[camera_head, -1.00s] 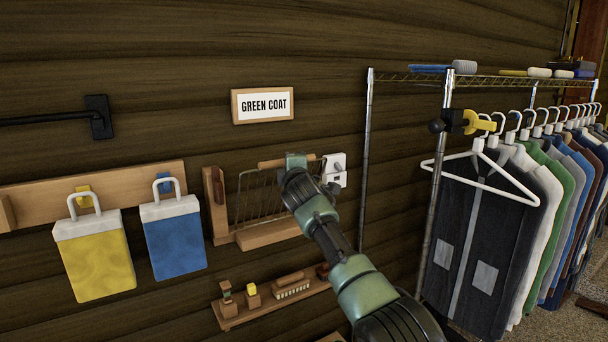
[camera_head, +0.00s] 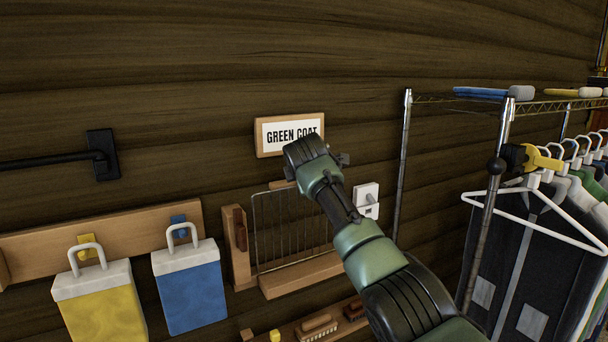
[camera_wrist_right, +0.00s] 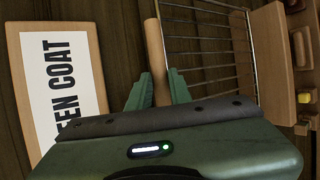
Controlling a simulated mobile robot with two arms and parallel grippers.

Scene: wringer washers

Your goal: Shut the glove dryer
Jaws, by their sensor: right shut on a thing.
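The glove dryer is a wire rack (camera_head: 281,232) on a wooden base (camera_head: 300,275) on the wall. Its wires stand nearly upright, close to the wall; I cannot tell whether a gap is left. A round wooden handle bar (camera_wrist_right: 154,50) runs along the rack's top edge. In the right wrist view my right gripper (camera_wrist_right: 157,90) is shut on this bar, one green finger on each side. In the head view my right arm comes from the lower right, and its wrist hides the fingers and part of the bar. My left gripper is not in view.
A "GREEN COAT" sign (camera_head: 290,134) hangs just above the rack, partly behind my wrist. A white switch box (camera_head: 367,198) is right of it. Yellow (camera_head: 100,303) and blue (camera_head: 190,290) bags hang left. A brush shelf (camera_head: 292,330) is below; a coat rail (camera_head: 402,150) stands right.

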